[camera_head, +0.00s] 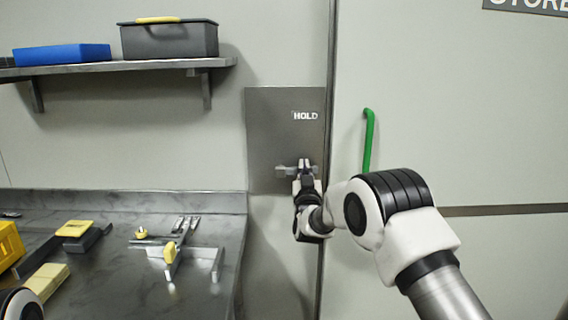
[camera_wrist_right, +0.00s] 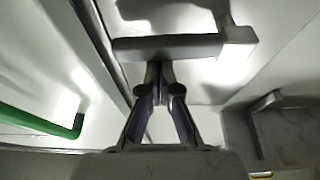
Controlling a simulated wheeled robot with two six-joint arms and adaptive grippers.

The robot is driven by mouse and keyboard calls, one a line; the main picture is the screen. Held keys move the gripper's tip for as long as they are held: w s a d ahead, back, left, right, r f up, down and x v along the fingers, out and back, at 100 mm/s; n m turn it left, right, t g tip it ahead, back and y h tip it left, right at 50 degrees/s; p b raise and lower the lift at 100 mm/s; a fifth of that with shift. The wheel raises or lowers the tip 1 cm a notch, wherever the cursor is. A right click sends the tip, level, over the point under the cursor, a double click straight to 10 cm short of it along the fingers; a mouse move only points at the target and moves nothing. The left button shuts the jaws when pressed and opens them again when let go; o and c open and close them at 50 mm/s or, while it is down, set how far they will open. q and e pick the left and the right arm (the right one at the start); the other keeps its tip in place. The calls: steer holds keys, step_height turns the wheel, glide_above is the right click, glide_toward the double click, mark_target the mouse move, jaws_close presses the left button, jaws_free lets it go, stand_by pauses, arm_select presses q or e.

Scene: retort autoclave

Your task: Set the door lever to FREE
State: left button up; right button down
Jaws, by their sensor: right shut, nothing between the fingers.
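The door lever (camera_head: 283,171) is a small grey bar on a grey metal plate (camera_head: 268,125) beside the large pale door. It lies about level, below the white word HOLD (camera_head: 305,115). No word FREE is readable. My right gripper (camera_head: 305,168) is in front of the lever and covers part of it. In the right wrist view the lever (camera_wrist_right: 165,47) runs across the picture, with a block at its right end. My right gripper (camera_wrist_right: 158,75) is shut and empty, its tips at the lever's edge; I cannot tell whether they touch. My left gripper is out of view.
A green handle (camera_head: 369,140) stands on the door right of the plate. A steel bench (camera_head: 110,270) at the left holds yellow and grey items and metal tools. Above it a shelf (camera_head: 120,68) carries a blue box (camera_head: 62,54) and a grey bin (camera_head: 168,41).

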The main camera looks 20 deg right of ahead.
steer(key=shift+d+f+m+b, duration=0.1)
steer(key=shift+f+m+b, duration=0.2)
steer(key=shift+f+b, duration=0.25)
steer(key=shift+f, duration=0.1)
steer(key=s+a+r, duration=0.1)
steer(key=s+a, duration=0.1)
steer(key=s, duration=0.7)
steer(key=shift+a, duration=0.3)
steer(key=shift+s, duration=0.1)
